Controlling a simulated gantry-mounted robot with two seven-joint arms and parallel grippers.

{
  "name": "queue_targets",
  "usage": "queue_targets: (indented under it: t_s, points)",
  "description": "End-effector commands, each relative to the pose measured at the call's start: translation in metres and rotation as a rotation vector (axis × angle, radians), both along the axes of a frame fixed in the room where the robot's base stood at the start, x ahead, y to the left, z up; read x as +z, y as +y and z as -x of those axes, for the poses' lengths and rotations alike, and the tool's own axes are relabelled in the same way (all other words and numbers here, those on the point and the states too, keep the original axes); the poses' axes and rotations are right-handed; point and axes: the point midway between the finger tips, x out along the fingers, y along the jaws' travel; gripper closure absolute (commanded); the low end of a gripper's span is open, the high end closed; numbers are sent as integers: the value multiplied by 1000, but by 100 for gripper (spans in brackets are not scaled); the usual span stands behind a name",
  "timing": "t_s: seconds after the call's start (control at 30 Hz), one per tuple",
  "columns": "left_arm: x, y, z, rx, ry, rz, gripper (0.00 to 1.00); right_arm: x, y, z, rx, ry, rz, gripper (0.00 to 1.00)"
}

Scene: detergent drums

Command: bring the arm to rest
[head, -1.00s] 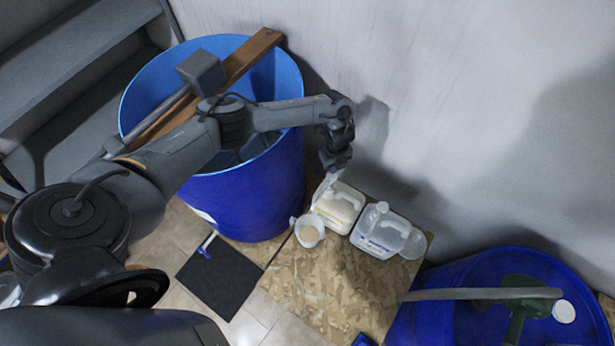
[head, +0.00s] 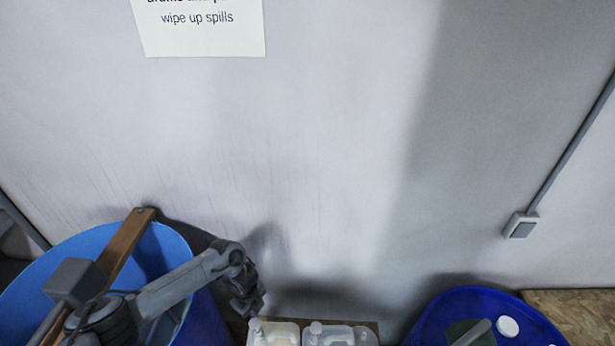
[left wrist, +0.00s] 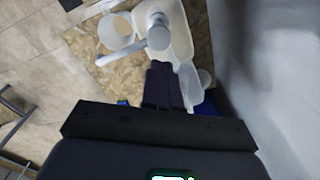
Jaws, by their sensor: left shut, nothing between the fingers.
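My left gripper (head: 249,308) hangs at the end of my left arm, low in the head view, beside the wall and just above the white jugs. In the left wrist view its dark fingers (left wrist: 166,86) are together with nothing between them. Beyond the fingertips are a white jug (left wrist: 178,30) and a whitish round cap or pump head (left wrist: 158,36) with a pale bar running left from it. I cannot tell how far the fingertips are from these. My right gripper is not in view.
My forearm passes over a large blue drum (head: 190,240) with a wooden plank (head: 125,245) across it. Two jugs (head: 272,335) (head: 330,336) stand at the bottom edge. Another blue drum (head: 450,300) is at right. A white cup (left wrist: 117,32) stands on the board.

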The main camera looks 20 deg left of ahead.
Motion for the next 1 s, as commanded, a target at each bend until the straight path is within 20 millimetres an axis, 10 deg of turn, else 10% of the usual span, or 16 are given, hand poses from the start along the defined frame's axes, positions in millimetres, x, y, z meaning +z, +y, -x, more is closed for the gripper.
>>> queue_targets:
  t_s: [0.17, 0.3, 0.53, 0.73, 1.0]
  points:
    - [-21, -61, 12, -29, -61, 57, 100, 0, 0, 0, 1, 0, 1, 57]
    - [-32, -147, 32, -5, -165, 158, 100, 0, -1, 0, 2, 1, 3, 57]
    - [7, -249, 72, 279, -328, 340, 100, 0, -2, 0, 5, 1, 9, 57]
    - [59, -242, 110, 710, -364, 413, 100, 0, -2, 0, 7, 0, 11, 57]
    - [103, -156, 185, 1295, -287, 355, 100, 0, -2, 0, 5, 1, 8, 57]
